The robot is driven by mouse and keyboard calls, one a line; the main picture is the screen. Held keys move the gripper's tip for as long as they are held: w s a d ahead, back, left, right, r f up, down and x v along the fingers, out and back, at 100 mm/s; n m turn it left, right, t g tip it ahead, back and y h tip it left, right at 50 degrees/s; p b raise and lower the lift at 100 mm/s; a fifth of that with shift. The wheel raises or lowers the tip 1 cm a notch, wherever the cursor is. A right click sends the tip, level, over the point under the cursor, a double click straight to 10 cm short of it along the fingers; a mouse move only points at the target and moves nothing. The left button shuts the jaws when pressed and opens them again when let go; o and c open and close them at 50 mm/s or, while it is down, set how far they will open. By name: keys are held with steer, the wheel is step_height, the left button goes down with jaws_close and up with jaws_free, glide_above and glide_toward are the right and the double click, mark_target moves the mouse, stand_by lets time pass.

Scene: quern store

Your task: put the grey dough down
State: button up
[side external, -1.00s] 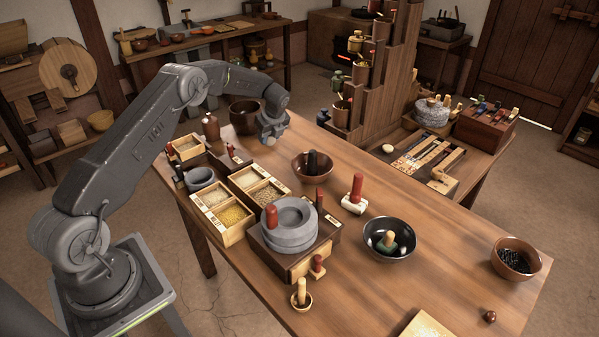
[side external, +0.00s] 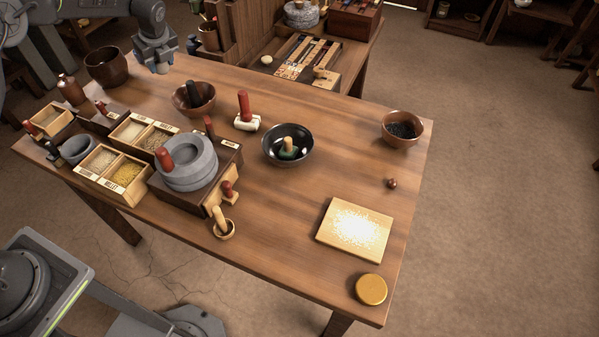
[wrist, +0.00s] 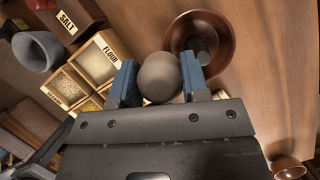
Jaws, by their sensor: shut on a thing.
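My gripper (wrist: 160,82) is shut on the grey dough (wrist: 159,76), a smooth round ball between two blue fingers in the wrist view. In the side view my gripper (side external: 160,68) is at the far edge of the wooden table (side external: 290,210), right of a dark brown pot. The dough is too small there to make out clearly. A floured wooden board (side external: 326,234) lies flat on the table at the near right, far from my gripper.
A brown bowl (side external: 205,104) with a dark handle stands near my gripper. Grain boxes (side external: 128,188), a grey quern (side external: 188,178) and a black bowl (side external: 274,156) crowd the left and middle. A yellow round lid (side external: 371,289) lies by the board. Clear table lies between black bowl and board.

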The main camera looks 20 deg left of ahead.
steer(key=s+d+m+t, duration=0.1)
steer(key=d+m, duration=0.3)
steer(key=d, duration=1)
steer(key=m+t+h, duration=0.2)
steer(key=m+h, duration=0.3)
steer(key=m, duration=0.7)
glide_above(304, 257)
steer(key=s, duration=0.1)
steer(key=f, duration=1.2)
steer(key=shift+s+a+f, duration=0.15)
steer(key=shift+s+a, duration=0.05)
steer(key=shift+f, duration=1.95)
steer(key=shift+f, duration=0.1)
